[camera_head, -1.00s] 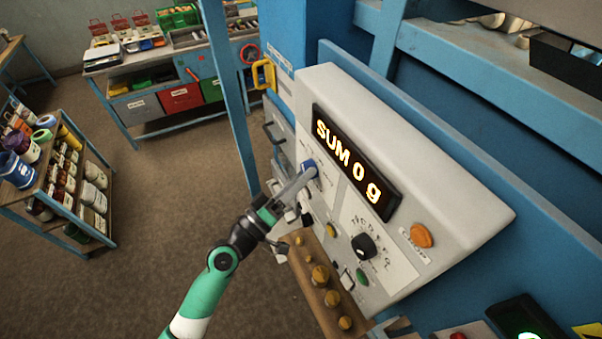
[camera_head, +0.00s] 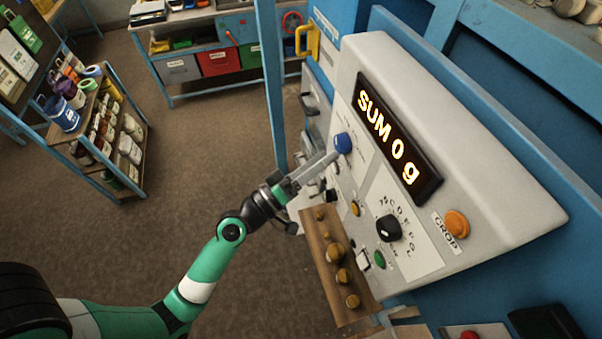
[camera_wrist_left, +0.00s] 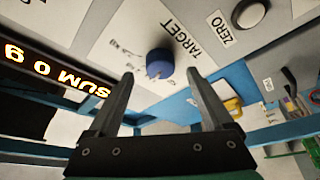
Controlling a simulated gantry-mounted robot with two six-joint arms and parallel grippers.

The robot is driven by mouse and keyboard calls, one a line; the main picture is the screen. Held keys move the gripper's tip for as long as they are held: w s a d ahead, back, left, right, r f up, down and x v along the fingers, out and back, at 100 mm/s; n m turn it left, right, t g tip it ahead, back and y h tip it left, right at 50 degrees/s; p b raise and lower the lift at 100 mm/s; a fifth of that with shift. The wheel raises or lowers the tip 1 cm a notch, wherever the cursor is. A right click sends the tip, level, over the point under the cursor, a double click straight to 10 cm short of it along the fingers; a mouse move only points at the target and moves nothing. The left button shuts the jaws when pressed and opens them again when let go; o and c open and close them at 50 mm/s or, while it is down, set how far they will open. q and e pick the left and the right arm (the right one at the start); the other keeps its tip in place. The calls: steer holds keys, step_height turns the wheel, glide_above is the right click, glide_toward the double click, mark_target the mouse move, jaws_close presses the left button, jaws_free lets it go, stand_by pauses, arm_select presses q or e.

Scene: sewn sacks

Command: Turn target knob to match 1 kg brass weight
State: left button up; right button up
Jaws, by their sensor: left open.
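The blue target knob (camera_head: 343,143) sits on the sloped grey panel beside the display reading "SUM 0 g". It also shows in the left wrist view (camera_wrist_left: 159,64), next to the word TARGET; its scale marks are too small to read. My left gripper (camera_head: 328,160) is open at the knob. In the wrist view its fingertips are on either side of the knob, with visible gaps. Several brass weights (camera_head: 341,276) stand in a wooden rack (camera_head: 331,262) below the panel; I cannot read which is 1 kg. My right gripper is not in view.
A blue post (camera_head: 270,90) stands left of the panel.

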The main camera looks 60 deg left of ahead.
arm_select(q)
steer(key=b+v, duration=0.3)
steer(key=v, duration=0.5)
steer(key=shift+s, duration=0.15)
steer(key=shift+f, duration=0.1)
